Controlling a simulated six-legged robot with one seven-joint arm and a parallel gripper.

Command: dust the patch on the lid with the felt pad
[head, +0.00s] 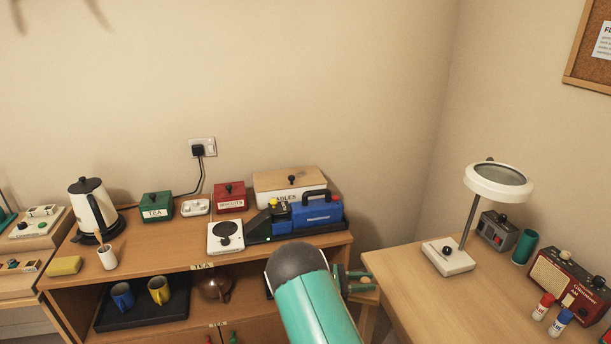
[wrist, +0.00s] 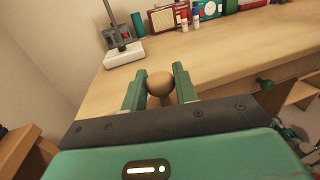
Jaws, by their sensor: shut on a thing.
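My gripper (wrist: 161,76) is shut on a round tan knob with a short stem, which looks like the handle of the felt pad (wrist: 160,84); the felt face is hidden. In the head view my gripper (head: 358,281) shows only partly behind my arm, between the cabinet and the desk.
A blue case (head: 318,213) stands in front of the wooden-lidded box. A white hotplate (head: 226,237), red tin (head: 231,199), green tea tin (head: 157,207) and kettle (head: 92,207) share the cabinet top. A magnifier lamp (head: 447,257) and red radio (head: 568,279) stand on the desk (head: 424,297).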

